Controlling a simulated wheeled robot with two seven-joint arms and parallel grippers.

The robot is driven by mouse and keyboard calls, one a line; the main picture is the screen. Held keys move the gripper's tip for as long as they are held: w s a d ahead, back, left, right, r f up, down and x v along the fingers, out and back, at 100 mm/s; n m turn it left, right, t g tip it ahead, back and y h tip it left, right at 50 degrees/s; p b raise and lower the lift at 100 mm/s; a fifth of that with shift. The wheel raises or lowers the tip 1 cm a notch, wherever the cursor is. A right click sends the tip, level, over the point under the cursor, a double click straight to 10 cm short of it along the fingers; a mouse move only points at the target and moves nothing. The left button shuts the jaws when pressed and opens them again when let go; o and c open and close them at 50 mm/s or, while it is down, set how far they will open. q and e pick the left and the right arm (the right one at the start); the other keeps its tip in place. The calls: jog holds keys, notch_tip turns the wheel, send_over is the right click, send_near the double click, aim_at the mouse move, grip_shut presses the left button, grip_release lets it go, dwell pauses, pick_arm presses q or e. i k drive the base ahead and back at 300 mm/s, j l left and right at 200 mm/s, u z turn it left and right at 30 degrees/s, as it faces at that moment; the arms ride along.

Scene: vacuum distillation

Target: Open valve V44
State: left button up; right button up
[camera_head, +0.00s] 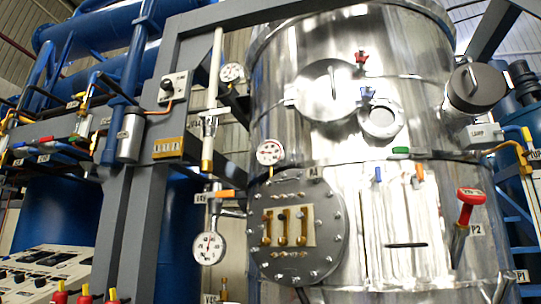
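I cannot make out a label that reads V44 for certain. A valve with an orange lever (228,194) sits on the vertical pipe left of the steel vessel, beside a small blurred white tag (201,197). Higher on that pipe is another blurred tag (210,121) at a white fitting. A green lever (401,150), a blue lever (378,174) and an orange lever (420,172) are on the front of the vessel. A red-handled valve (470,202) stands at the right. Neither of my grippers is in view.
The large steel vessel (365,245) fills the right half, with a bolted round flange (297,262). A pressure gauge (210,248) hangs beside it. Grey frame posts (148,220) stand left of it. A control panel (45,272) and red-topped yellow handles (85,294) are at the lower left.

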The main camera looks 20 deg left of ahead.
aim_at(223, 110)
jog(key=k+l+u, duration=0.15)
jog(key=u, duration=0.2)
jog(key=k+l+u, duration=0.15)
jog(key=u, duration=0.15)
jog(key=k+u, duration=0.35)
jog(key=i+l, duration=0.05)
jog(key=i, duration=0.05)
